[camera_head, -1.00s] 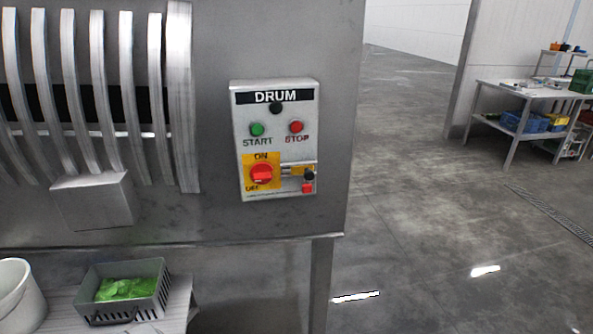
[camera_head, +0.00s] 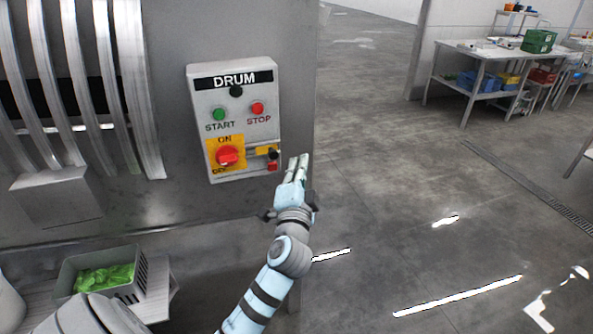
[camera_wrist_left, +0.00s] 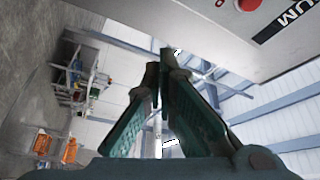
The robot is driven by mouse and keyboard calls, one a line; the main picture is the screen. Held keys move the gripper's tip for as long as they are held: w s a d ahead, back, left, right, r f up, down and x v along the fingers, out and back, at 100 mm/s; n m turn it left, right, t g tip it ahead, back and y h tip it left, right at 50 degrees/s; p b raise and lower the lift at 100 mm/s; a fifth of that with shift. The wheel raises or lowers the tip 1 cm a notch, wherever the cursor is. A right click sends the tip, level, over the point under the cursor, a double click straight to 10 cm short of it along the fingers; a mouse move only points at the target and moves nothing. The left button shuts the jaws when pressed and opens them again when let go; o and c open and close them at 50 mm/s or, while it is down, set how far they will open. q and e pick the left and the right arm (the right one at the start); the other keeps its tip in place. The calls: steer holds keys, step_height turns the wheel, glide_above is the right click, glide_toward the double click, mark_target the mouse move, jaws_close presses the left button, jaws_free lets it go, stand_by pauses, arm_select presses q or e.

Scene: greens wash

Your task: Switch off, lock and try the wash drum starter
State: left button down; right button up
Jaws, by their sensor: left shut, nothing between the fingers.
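The DRUM starter box (camera_head: 203,112) is fixed to the steel machine wall in the head view. It has a green START button (camera_head: 218,114), a red STOP button (camera_head: 257,108) and a dark round lamp or knob (camera_head: 236,90) under the label. The red rotary switch (camera_head: 228,156) sits on a yellow ON/OFF plate. Right of it are a yellow hasp part (camera_head: 264,150) and a small red padlock-like piece (camera_head: 272,167). My left gripper (camera_head: 299,163) is shut and empty, just right of the box's lower corner. In the left wrist view, its fingers (camera_wrist_left: 160,72) meet and the box's edge (camera_wrist_left: 262,22) shows above. My right gripper is not seen.
A grey crate of green leaves (camera_head: 68,271) stands on a low shelf at lower left. A ribbed drum guard (camera_head: 140,90) is left of the box. Worktables (camera_head: 470,50) with coloured bins are far right. The floor between is clear.

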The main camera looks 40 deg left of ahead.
mark_target(264, 153)
arm_select(q)
steer(key=w+a+p, duration=0.1)
steer(key=w+a, duration=0.2)
steer(key=a, duration=0.2)
steer(key=shift+a+f, duration=0.4)
steer(key=shift+f, duration=0.05)
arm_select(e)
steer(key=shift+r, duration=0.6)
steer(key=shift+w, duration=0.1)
